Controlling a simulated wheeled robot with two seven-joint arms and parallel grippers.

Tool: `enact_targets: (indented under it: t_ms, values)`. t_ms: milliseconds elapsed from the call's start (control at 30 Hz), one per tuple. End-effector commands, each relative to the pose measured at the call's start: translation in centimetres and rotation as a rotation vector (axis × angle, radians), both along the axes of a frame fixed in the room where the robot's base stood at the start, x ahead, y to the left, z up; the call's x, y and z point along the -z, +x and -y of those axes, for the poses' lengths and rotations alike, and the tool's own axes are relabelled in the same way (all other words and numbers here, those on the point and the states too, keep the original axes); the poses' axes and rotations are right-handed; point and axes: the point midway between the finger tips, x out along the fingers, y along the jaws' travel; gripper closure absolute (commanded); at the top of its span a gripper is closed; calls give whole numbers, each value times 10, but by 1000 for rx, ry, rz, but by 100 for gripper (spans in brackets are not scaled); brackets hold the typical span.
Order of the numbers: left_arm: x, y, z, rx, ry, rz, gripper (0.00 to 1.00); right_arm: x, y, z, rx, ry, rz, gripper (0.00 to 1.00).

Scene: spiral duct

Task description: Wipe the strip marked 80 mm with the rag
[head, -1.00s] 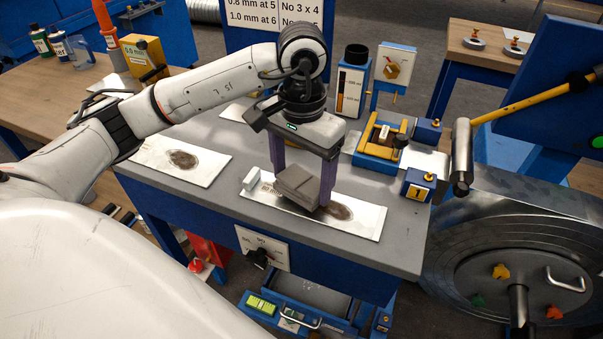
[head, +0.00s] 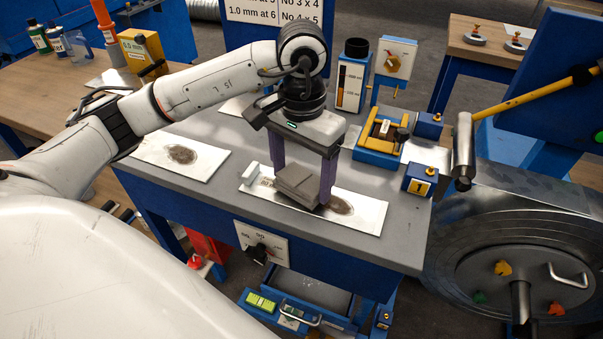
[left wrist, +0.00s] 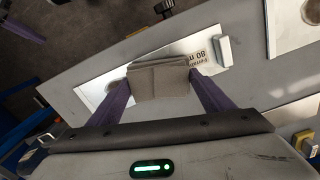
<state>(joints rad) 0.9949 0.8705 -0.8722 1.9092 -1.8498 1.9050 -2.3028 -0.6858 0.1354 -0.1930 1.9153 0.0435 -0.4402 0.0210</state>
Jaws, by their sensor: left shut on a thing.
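My left gripper (head: 303,183) is shut on a folded grey rag (head: 295,183), held low over a white strip (head: 362,222). Whether the rag touches the strip I cannot tell. In the left wrist view the rag (left wrist: 158,82) sits between the purple fingers, and the strip (left wrist: 212,68) shows a partly covered printed label reading "80 m". A dark brown smear (head: 340,204) shows on the strip right of the rag, with fainter marks to its left. A purple finger, apparently of my right gripper (left wrist: 24,26), shows cut off at the wrist view's top left.
A small pale block (head: 249,175) stands at the strip's left end. Another stained white strip (head: 205,168) lies to the left, and part of a third (head: 236,106) lies behind. A blue and yellow fixture (head: 380,138) and a blue block (head: 419,181) stand at the right.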

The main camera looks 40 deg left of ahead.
Motion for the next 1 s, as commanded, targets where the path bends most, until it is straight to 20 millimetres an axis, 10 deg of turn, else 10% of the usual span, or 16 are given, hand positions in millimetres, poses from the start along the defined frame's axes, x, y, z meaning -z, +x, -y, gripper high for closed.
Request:
enact_targets:
  t_ms: [1000]
  values:
    - [8,9,35,1,-1,1,44,15,-1,0,1,-1,-3,100]
